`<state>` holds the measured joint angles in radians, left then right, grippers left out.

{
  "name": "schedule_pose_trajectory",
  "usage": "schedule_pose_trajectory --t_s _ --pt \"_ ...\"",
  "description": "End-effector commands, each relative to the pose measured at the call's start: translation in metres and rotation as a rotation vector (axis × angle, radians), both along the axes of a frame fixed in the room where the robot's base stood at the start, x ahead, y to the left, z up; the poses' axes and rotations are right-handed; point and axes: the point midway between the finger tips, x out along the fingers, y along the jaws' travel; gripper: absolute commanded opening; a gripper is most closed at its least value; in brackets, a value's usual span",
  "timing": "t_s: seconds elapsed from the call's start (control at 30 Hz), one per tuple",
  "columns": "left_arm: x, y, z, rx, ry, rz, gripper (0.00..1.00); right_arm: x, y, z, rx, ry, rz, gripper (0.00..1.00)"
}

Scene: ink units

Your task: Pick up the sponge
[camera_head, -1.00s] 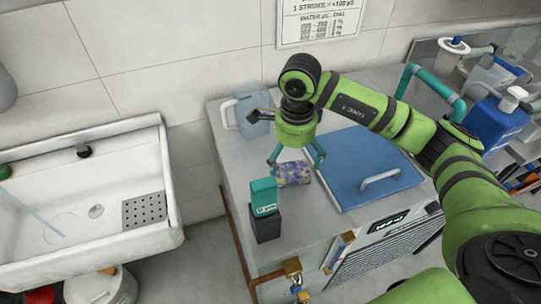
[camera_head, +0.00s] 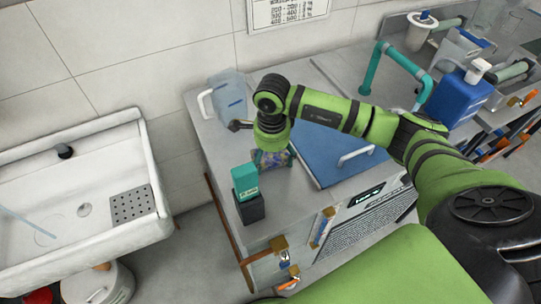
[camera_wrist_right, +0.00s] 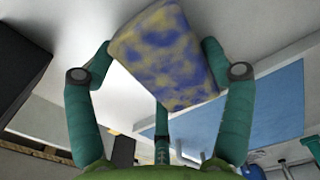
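The sponge (camera_head: 272,159), blue-purple with yellow patches, is on or just above the grey counter, under my right gripper (camera_head: 271,152). In the right wrist view the sponge (camera_wrist_right: 168,58) is tilted, between the green fingers of my right gripper (camera_wrist_right: 157,48). A fingertip is at or very close to each of its two sides. Whether the fingers press on it is not clear, and I cannot tell whether it is clear of the counter. My left gripper is not in view.
A teal box on a dark block (camera_head: 248,193) stands close in front and left of the sponge. A clear jug (camera_head: 229,99) is behind. A blue panel with a handle (camera_head: 335,155) lies to the right. A white sink (camera_head: 75,205) stands apart at left.

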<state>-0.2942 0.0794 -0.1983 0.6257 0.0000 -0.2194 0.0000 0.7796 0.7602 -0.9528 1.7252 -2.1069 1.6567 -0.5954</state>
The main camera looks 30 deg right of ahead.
Motion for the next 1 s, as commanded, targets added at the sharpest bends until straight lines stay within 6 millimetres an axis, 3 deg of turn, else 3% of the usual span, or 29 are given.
schedule_pose_trajectory --t_s 0.37,0.47,0.8,1.0 --pt "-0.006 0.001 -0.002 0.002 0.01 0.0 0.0 0.0 0.0 0.002 0.0 0.001 0.0 0.59" --pt "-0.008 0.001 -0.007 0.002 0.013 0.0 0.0 0.001 0.0 0.013 0.001 -0.002 0.001 0.59" --pt "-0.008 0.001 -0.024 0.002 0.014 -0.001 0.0 0.0 0.0 0.079 0.0 -0.003 0.002 0.59" --pt "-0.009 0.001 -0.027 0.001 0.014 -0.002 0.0 0.0 0.0 0.098 0.0 0.0 0.0 0.59"
